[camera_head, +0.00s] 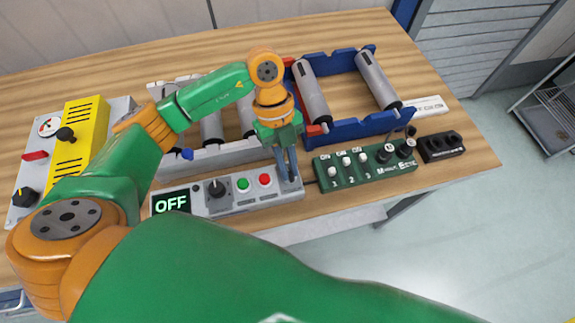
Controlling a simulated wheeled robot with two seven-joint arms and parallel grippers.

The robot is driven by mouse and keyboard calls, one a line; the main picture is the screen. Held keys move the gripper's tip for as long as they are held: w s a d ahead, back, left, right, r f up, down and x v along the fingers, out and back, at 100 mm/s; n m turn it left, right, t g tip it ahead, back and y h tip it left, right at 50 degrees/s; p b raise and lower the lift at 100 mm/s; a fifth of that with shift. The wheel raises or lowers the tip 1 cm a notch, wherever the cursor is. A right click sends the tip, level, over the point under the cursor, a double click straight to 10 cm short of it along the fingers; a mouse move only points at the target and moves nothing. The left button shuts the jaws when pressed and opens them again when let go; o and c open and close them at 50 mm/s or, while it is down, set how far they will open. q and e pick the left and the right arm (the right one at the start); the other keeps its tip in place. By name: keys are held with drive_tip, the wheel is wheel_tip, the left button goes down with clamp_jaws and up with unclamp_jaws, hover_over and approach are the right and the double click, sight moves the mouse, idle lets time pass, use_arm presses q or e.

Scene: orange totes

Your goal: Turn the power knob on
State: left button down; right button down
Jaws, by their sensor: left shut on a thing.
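A grey control panel (205,207) lies near the table's front edge. It carries a display reading OFF (171,203), a black knob (216,188), a green button (242,184) and a red button (265,180). My left gripper (288,177) points down at the panel's right end, to the right of the red button. It is shut on a small part there, which the fingers hide, so I cannot tell its shape or whether it is the power knob. The black knob stands clear of the gripper. My right gripper is not in view.
A green switch box (350,184) and a black socket block (440,146) lie to the right. Behind stand a blue roller frame (352,128) and a grey roller frame (187,160). A yellow box (82,125) is at left. The table's back is clear.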

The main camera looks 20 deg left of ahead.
use_arm(q)
drive_tip(key=m+b, duration=0.1)
drive_tip(key=m+y, duration=0.1)
drive_tip(key=m, duration=0.1)
drive_tip(key=shift+w+d+f+m+g+b, duration=0.1)
drive_tip(key=shift+w+m+g+b, duration=0.05)
drive_tip(key=shift+m+g+b, duration=0.2)
drive_tip(key=m+b, duration=0.1)
drive_tip(key=m+y+b, duration=0.1)
drive_tip(key=m, duration=0.1)
drive_tip(key=shift+d+m+g+y, duration=0.1)
drive_tip(key=shift+m+g+y, duration=0.15)
drive_tip(key=shift+y, duration=0.05)
drive_tip(key=shift+m+y+b, duration=0.65)
drive_tip(key=shift+m+y, duration=0.05)
drive_tip(key=shift+m, duration=1.3)
drive_tip(key=c, duration=0.9)
unclamp_jaws()
drive_tip(key=v, duration=0.7)
drive_tip(key=shift+d+r+p, duration=0.15)
drive_tip(key=shift+r+p, duration=0.05)
drive_tip(key=shift+p, duration=0.1)
